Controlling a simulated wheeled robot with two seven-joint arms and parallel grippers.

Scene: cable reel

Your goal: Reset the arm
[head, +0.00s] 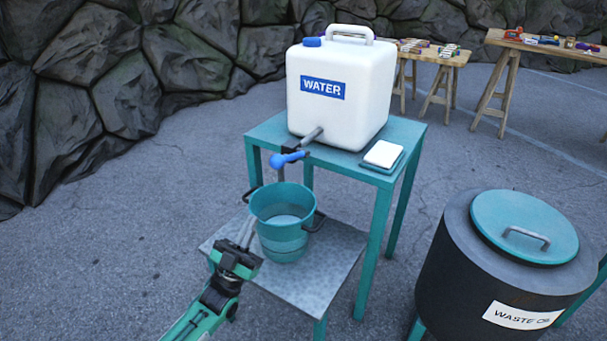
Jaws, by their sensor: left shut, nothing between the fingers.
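My left arm comes in from the bottom left. My left gripper (247,230) is shut and empty, just left of and in front of a teal bucket (283,240). Whether its fingertips touch the bucket's side I cannot tell. The bucket stands upright on a low grey shelf (318,285) and has dark handles at its sides. Something pale, perhaps water, shows inside it. My right gripper is not in view.
A white water container (365,85) stands on a teal table (262,136), its blue tap (287,159) above the bucket. A white-topped box (383,154) lies beside it. A dark waste oil drum (465,275) stands at right. Wooden tables (497,75) and a rock wall are behind.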

